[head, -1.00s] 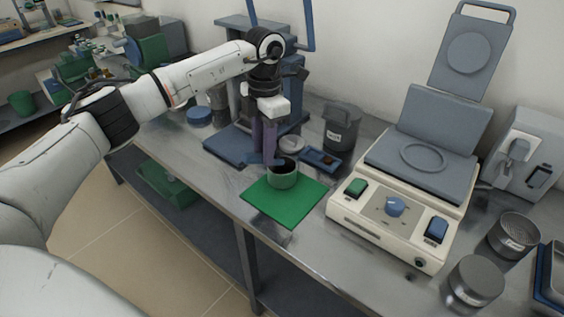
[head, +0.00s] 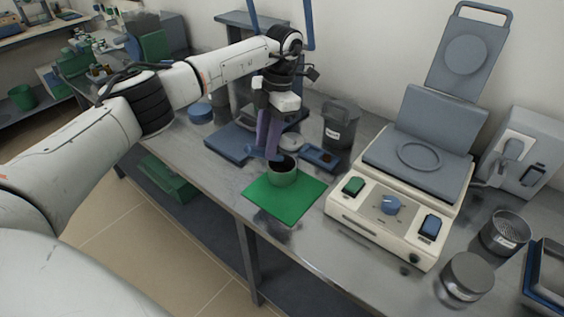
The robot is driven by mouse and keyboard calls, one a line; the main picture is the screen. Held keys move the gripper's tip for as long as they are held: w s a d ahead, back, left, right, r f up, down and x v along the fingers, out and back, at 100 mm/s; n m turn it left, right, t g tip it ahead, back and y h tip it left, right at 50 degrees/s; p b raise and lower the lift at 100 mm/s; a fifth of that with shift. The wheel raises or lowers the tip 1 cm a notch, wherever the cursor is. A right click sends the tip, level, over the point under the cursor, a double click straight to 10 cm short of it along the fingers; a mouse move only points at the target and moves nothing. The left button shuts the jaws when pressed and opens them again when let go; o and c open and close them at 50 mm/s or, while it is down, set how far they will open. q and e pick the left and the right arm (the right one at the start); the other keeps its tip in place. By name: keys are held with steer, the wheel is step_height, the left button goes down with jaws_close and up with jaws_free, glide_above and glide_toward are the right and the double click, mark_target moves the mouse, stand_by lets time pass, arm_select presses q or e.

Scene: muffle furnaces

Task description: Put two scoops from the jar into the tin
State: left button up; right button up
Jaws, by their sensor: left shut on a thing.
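A small grey-green tin (head: 282,174) stands upright on a green mat (head: 289,207), with a dark interior. A dark grey jar (head: 341,122) with a pale label stands behind it, to the right. My left gripper (head: 268,150), with purple fingers pointing down, is shut on a small blue scoop (head: 256,152). The scoop is just behind and left of the tin's rim; whether it touches the rim and what it carries cannot be told. My right gripper is out of view.
A small blue tray (head: 320,157) lies behind the tin, near a pale round lid (head: 292,141). A cream appliance (head: 385,215) with a raised grey lid stands to the right. Two round metal containers (head: 468,276) (head: 506,232) are at the lower right.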

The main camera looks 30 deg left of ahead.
arm_select(q)
steer(key=shift+s+d+r+p, duration=0.1)
steer(key=shift+s+d+p, duration=0.05)
steer(key=shift+d+p, duration=0.25)
steer(key=shift+s+d, duration=0.1)
steer(key=shift+w+a, duration=0.25)
steer(key=shift+a, duration=0.2)
steer(key=shift+s+d+p, duration=0.15)
steer(key=shift+d+p, duration=0.05)
steer(key=shift+p, duration=0.1)
